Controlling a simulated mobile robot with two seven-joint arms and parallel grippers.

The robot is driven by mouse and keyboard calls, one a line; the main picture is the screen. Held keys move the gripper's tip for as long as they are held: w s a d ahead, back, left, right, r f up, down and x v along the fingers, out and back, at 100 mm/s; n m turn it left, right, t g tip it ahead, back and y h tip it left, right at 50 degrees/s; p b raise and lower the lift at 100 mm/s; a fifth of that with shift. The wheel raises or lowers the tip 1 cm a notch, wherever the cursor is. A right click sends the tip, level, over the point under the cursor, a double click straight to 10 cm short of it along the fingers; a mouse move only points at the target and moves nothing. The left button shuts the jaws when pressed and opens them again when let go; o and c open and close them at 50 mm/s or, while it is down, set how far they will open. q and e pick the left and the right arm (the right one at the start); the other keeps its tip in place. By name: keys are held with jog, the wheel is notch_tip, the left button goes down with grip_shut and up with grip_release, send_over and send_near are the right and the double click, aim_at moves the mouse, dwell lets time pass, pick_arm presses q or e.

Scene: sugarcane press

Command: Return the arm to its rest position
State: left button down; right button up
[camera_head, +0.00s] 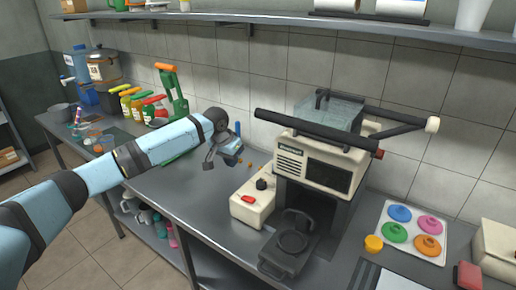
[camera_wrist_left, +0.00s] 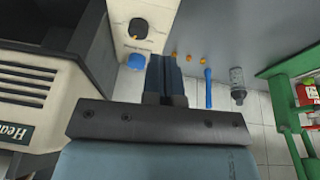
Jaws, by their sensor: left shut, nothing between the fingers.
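My left arm reaches in from the left in the head view, above the counter. Its left gripper (camera_head: 238,158) hangs beside the control box of the press, left of the machine. In the left wrist view the two fingers of the gripper (camera_wrist_left: 165,68) lie together, shut with nothing between them. The cream and black press machine (camera_head: 318,165) stands right of the gripper, apart from it in the head view. My right gripper is not in view.
A white tray of coloured lids (camera_head: 411,231) lies at the right. A shelf (camera_head: 220,16) runs above.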

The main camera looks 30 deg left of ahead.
pick_arm(q)
jog(key=s+d+f+m, duration=0.1)
jog(key=s+d+f, duration=0.3)
jog(key=s+d, duration=0.1)
jog(key=s+d+f+m+h, duration=0.1)
jog(key=s+d+f, duration=0.4)
jog(key=d, duration=0.3)
jog(key=s+d+f+m, duration=0.2)
jog(key=s+d+f, duration=0.3)
jog(key=s+d, duration=0.2)
jog(key=shift+d, duration=0.1)
jog(key=s+d, duration=0.3)
jog(key=s, duration=0.7)
jog(key=s+a+r+n+y, duration=0.2)
jog(key=s+a+n, duration=0.15)
jog(key=s, duration=1.15)
jog(key=w+d+f+m+t+h+p, duration=0.2)
jog(key=w+d+f+t+h+p, duration=0.1)
jog(key=w+d+f+t+p, duration=0.2)
jog(key=shift+w+d+f+t+p, duration=0.4)
jog(key=shift+w+f+t+p, duration=0.4)
jog(key=shift+t, duration=0.6)
